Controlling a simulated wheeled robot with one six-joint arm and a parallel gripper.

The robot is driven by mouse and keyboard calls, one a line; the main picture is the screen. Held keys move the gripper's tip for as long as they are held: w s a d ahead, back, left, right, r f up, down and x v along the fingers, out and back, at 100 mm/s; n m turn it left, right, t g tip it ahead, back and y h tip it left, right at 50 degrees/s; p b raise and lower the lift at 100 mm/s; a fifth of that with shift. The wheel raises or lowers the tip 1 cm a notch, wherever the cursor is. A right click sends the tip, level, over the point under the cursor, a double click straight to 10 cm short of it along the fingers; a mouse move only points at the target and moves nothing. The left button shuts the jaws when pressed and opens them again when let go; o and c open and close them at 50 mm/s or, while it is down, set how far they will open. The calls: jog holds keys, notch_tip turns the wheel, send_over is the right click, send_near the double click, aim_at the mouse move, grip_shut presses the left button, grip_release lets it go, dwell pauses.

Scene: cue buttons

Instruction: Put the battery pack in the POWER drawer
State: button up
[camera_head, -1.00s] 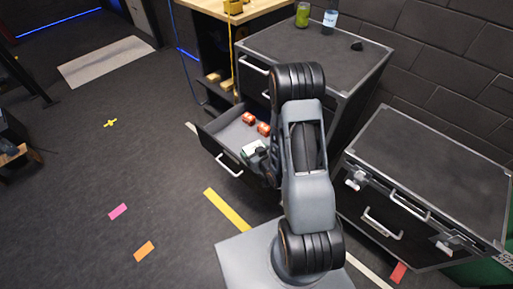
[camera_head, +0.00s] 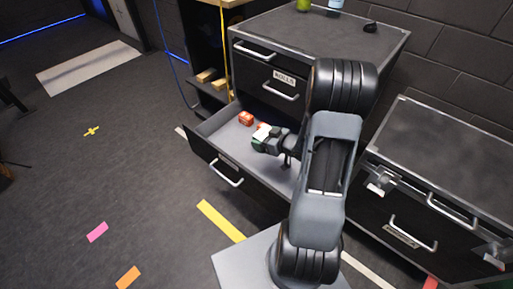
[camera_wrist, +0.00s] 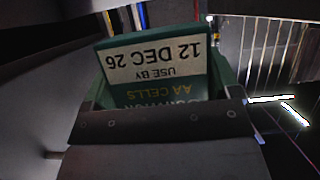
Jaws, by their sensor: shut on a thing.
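The battery pack (camera_head: 261,134) is a green box with a white label, over the open bottom drawer (camera_head: 207,164) of the dark cabinet. In the wrist view the pack (camera_wrist: 155,65) shows upside-down print reading "AA CELLS" and "USE BY 12 DEC 26". My gripper (camera_head: 273,143) is shut on the pack. I cannot tell whether the pack touches the drawer floor. The open drawer's own label is not visible. A red item (camera_head: 246,118) lies in the drawer, and another is mostly hidden behind the pack.
A shut drawer labelled "ROLLS" (camera_head: 284,79) is above the open one. A second dark cabinet (camera_head: 445,150) stands at the right. Bottles (camera_head: 335,4) and a small black object (camera_head: 370,27) sit on the cabinet top. The floor at left is mostly clear.

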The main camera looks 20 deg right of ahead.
jog(key=w+f+b, duration=0.4)
jog(key=w+f, duration=0.2)
jog(key=f, duration=0.3)
jog(key=shift+a+f, duration=0.2)
jog(key=shift+a, duration=0.15)
jog(key=shift+f+b, duration=0.4)
jog(key=shift+f, duration=0.25)
jog(key=o, duration=0.9)
jog(key=shift+r, duration=0.1)
